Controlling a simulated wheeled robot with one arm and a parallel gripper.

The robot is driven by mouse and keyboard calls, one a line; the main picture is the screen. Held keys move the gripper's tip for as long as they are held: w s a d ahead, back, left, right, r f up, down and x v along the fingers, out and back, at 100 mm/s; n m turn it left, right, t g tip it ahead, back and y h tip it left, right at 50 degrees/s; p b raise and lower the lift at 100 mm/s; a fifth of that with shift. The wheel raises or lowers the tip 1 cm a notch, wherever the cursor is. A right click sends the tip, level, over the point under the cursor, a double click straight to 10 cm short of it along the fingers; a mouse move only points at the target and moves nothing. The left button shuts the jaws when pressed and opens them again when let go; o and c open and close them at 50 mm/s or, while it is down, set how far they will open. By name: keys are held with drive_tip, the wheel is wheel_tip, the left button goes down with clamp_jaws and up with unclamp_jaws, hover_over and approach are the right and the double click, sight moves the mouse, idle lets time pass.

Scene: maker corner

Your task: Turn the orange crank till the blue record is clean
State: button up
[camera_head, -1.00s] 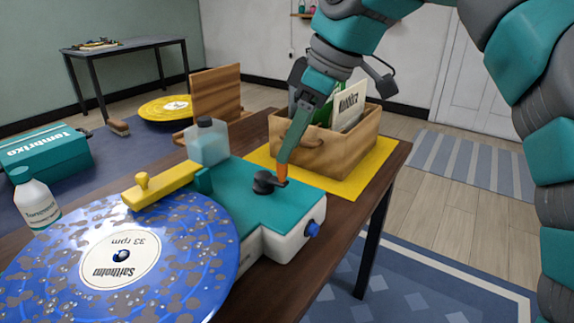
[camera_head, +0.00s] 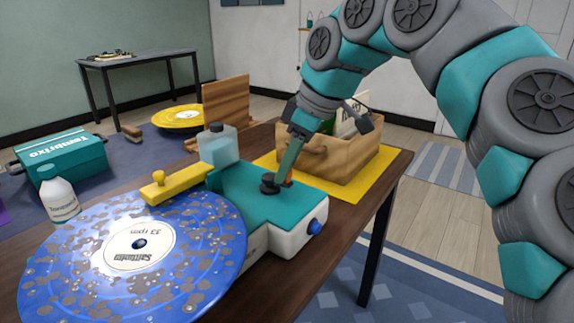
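The blue record (camera_head: 215,245) lies flat on the machine at the left, with many grey-brown dirt spots and clear droplets over its face. Its cream label (camera_head: 139,246) reads upside down. The teal and white machine (camera_head: 245,207) has a dark crank hub (camera_head: 269,185) on top. The orange crank (camera_head: 288,183) shows only in part beside my fingertips. My gripper (camera_head: 284,172) points down at the crank and appears shut on its handle; the fingers hide most of it.
A wooden crate (camera_head: 345,160) with record sleeves stands on a yellow mat (camera_head: 352,192) close behind my gripper. A clear tank (camera_head: 219,147) rises from the machine's back. A white bottle (camera_head: 59,196) and a teal box (camera_head: 62,157) are at the left. A blue knob (camera_head: 315,227) sticks out at the right.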

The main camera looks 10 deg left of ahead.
clamp_jaws()
drive_tip(key=shift+f+m, duration=0.1)
drive_tip(key=shift+m, duration=0.2)
drive_tip(key=shift+s+f+b, duration=0.1)
drive_tip(key=shift+b, duration=0.25)
drive_tip(key=m+b, duration=0.1)
drive_tip(key=m, duration=0.1)
drive_tip(key=s+m+t+b, duration=0.1)
drive_tip(key=m, duration=0.1)
drive_tip(key=shift+a+t+h, duration=0.2)
drive_tip(key=shift+t+h, duration=0.1)
drive_tip(key=shift+h, duration=0.1)
drive_tip(key=m, duration=0.2)
drive_tip(key=s+a+m+t+h+b, duration=0.1)
drive_tip(key=m, duration=0.1)
drive_tip(key=shift+a, duration=0.15)
drive_tip(key=shift+s+a+m+t+h, duration=0.15)
drive_tip(key=shift+a+m+t+h, duration=0.15)
drive_tip(key=shift+m, duration=0.85)
drive_tip(key=shift+s+a+m+t+h, duration=0.15)
drive_tip(key=shift+a+m+h, duration=0.25)
drive_tip(key=shift+m, duration=0.75)
drive_tip(key=shift+r, duration=0.2)
